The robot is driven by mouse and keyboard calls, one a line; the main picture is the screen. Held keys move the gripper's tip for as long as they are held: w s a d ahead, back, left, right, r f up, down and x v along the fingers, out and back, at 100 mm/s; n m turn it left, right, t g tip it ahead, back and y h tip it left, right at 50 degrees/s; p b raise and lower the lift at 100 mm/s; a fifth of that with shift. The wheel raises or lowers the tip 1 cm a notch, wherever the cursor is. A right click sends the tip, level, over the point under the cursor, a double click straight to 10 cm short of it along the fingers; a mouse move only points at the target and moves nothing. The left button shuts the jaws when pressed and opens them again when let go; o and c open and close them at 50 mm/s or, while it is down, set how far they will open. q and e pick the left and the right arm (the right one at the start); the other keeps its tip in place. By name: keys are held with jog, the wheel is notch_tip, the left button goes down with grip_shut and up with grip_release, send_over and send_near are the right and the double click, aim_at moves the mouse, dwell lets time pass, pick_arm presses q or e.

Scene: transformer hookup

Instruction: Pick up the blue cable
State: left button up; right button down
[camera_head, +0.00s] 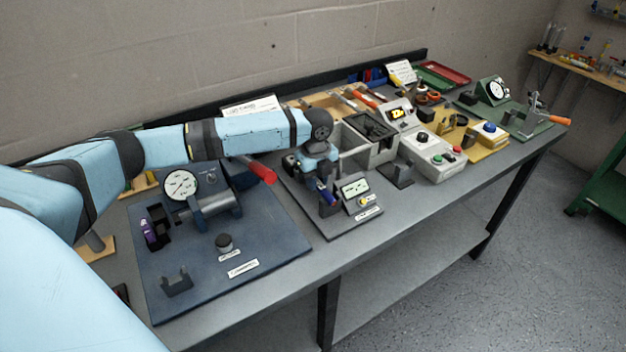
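My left arm reaches in from the left across the bench. Its gripper (320,178) points down over the dark grey board (334,228) in the middle of the bench. A small dark blue piece (323,191), which may be the blue cable or its plug, shows right at the fingertips. It is too small to tell whether the fingers are closed on it or only beside it. My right gripper is not in view.
A blue board (270,244) with a round gauge (180,186) and a red-handled lever (262,172) lies to the left. Grey open boxes (384,157), a white button box (432,160) and a yellow station (487,140) stand to the right. The bench's front strip is clear.

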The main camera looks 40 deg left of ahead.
pick_arm(q)
grip_shut()
jog(key=shift+r, duration=0.15)
